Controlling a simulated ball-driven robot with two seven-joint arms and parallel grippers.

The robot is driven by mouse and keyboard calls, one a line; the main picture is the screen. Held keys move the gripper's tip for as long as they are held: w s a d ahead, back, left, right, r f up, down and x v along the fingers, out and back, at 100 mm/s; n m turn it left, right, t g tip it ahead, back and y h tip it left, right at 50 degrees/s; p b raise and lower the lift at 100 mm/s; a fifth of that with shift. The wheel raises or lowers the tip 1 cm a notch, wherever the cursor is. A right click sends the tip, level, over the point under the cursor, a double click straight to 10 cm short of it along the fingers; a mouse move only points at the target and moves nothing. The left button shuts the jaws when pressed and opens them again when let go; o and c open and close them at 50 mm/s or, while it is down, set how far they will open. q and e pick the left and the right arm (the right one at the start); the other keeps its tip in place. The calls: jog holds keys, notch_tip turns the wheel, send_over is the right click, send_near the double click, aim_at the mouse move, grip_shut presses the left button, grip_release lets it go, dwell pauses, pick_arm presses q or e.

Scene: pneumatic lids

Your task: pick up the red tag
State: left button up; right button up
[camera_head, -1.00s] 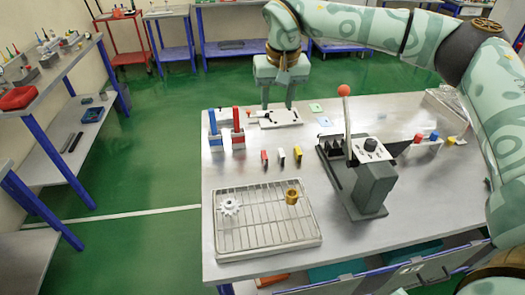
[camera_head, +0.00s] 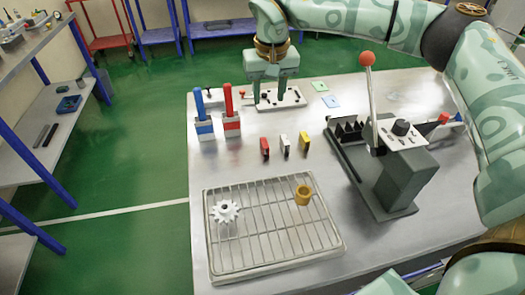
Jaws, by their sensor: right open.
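The red tag (camera_head: 265,147) stands upright on the metal table, at the left end of a short row with a white tag (camera_head: 285,144) and a yellow tag (camera_head: 304,142). My right gripper (camera_head: 269,95) is open and empty, pointing down behind the row. It appears in front of the control plate and apart from the red tag. My left gripper is not in view.
Blue (camera_head: 203,124) and red (camera_head: 231,120) handled blocks stand left of the tags. A wire rack (camera_head: 270,245) holding a white gear (camera_head: 225,212) and brass ring (camera_head: 303,195) lies in front. A lever press (camera_head: 400,185) stands right. A control plate (camera_head: 290,99) lies behind.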

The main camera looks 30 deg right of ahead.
jog(key=b, duration=0.3)
send_over(265, 143)
jog(key=f, duration=1.1)
jog(key=shift+w+d+f, duration=0.25)
jog(key=shift+d+f, duration=0.15)
jog(key=f, duration=0.1)
jog(key=f+b, duration=0.1)
jog(key=f, duration=0.1)
jog(key=f+b, duration=0.1)
jog(key=f, duration=0.1)
jog(key=shift+a+f, duration=0.25)
jog(key=shift+a, duration=0.1)
jog(key=shift+s+r, duration=0.1)
jog(key=shift+r, duration=0.05)
jog(key=shift+c, duration=0.6)
grip_shut()
